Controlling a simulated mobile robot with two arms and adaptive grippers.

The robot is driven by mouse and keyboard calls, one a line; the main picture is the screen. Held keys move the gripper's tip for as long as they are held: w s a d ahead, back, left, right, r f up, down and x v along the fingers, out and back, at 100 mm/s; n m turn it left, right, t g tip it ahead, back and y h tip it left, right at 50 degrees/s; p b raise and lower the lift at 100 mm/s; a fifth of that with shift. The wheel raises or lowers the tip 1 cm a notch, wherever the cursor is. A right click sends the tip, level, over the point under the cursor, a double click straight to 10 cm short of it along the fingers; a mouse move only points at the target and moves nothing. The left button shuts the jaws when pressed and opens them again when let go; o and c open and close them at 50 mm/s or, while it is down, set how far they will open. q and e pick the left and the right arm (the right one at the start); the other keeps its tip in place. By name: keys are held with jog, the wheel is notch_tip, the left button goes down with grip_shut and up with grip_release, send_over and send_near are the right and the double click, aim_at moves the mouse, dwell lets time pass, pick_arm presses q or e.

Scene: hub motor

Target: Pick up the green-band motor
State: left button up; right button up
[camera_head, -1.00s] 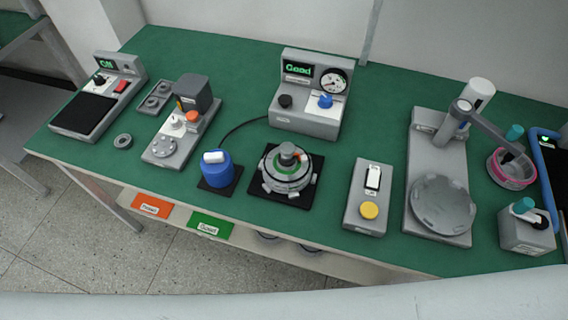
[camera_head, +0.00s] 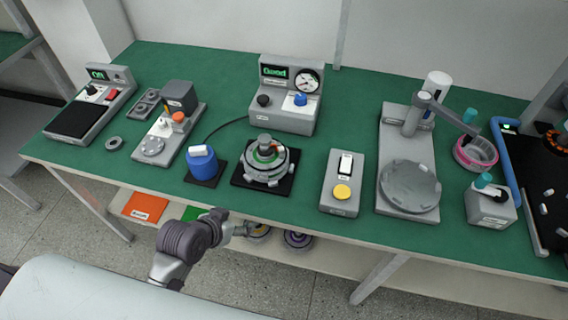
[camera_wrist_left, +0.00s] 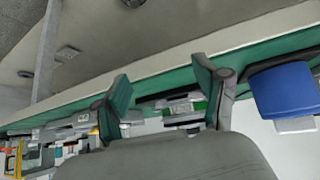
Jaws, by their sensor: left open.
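The motor with a green band (camera_head: 265,157) sits on a square black pad (camera_head: 240,181) in the middle of the table in the head view. A grey knob-like part stands on top of it. My left gripper (camera_head: 245,229) is at the table's front edge, in front of the motor and apart from it. In the left wrist view its two fingers (camera_wrist_left: 165,95) are spread with nothing held between them. A grey part with some green shows beyond the fingers, too small to identify surely. My right gripper is not in view.
A blue canister (camera_head: 202,163) stands just left of the motor. A gauge box (camera_head: 285,113) stands behind it, with a cable running leftward. A switch box with a yellow button (camera_head: 342,192) is to the right. A round grey turntable (camera_head: 409,185) stands farther right.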

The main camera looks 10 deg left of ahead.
aim_at(261, 141)
pick_arm(q)
jog(key=w+a+r+t+h, duration=0.1)
jog(key=w+r+t, duration=0.55)
jog(key=r, duration=0.75)
jog(key=shift+m+g+h, duration=0.3)
jog(key=shift+g, duration=0.25)
jog(key=x, duration=0.6)
jog(key=r+p+x, duration=0.1)
jog(key=x, duration=0.1)
jog(key=shift+w+f, duration=0.15)
jog(key=shift+w, duration=0.45)
jog(key=shift+w+d+f, duration=0.2)
jog(key=shift+w, duration=0.15)
jog(key=p+x, duration=0.1)
jog(key=x, duration=0.3)
jog(key=shift+w+d+f, duration=0.2)
jog(key=shift+w, duration=0.05)
jog(key=shift+s, duration=0.1)
jog(key=shift+c, duration=1.1)
grip_shut()
jog(key=shift+r, duration=0.25)
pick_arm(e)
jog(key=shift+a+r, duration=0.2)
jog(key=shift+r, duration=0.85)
